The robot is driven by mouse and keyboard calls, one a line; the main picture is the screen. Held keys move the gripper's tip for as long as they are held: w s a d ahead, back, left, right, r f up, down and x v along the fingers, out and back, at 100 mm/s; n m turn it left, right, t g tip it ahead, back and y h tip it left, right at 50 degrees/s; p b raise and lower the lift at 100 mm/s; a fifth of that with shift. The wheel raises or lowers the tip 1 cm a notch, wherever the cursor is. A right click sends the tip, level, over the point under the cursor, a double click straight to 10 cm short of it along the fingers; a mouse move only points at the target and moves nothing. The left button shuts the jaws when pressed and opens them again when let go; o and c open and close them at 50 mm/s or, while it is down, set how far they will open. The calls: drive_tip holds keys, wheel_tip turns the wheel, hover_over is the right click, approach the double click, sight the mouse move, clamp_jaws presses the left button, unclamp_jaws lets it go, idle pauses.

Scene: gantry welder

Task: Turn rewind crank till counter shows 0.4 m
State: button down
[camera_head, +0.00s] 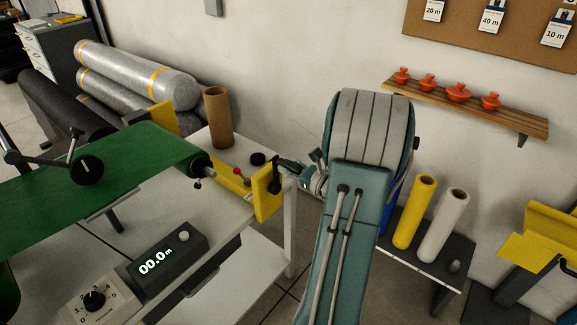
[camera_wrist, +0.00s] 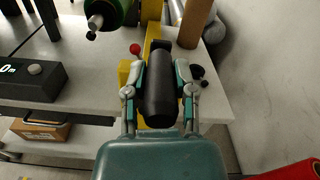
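The counter (camera_head: 155,262) on the bench reads 00.0 m in the head view; its edge also shows in the wrist view (camera_wrist: 30,80). The rewind crank's black arm (camera_head: 274,176) is against the yellow end plate (camera_head: 266,196) at the right end of the green roll. Its dark grip (camera_wrist: 161,92) lies between the two fingers of my gripper (camera_wrist: 161,75) in the wrist view. Both fingers sit close against its sides, and my gripper appears shut on it. In the head view my gripper (camera_head: 295,172) partly hides the grip.
A red-knobbed lever (camera_head: 238,171) and a cardboard tube (camera_head: 218,118) stand near the crank. A dial box (camera_head: 95,300) is beside the counter. Yellow and white rolls (camera_head: 415,212) stand on a low shelf to the right. The wall is behind.

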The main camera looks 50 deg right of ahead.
drive_tip(key=shift+d, duration=0.15)
drive_tip(key=d+f+m, duration=0.4)
drive_tip(key=d+m, duration=0.5)
drive_tip(key=m, duration=0.2)
wheel_tip(320, 180, down, 13)
drive_tip(key=m, duration=1.1)
drive_tip(key=shift+d+m, duration=0.2)
drive_tip(key=shift+m, duration=0.1)
drive_tip(key=shift+c, duration=2.2)
unclamp_jaws()
drive_tip(key=shift+r, duration=0.1)
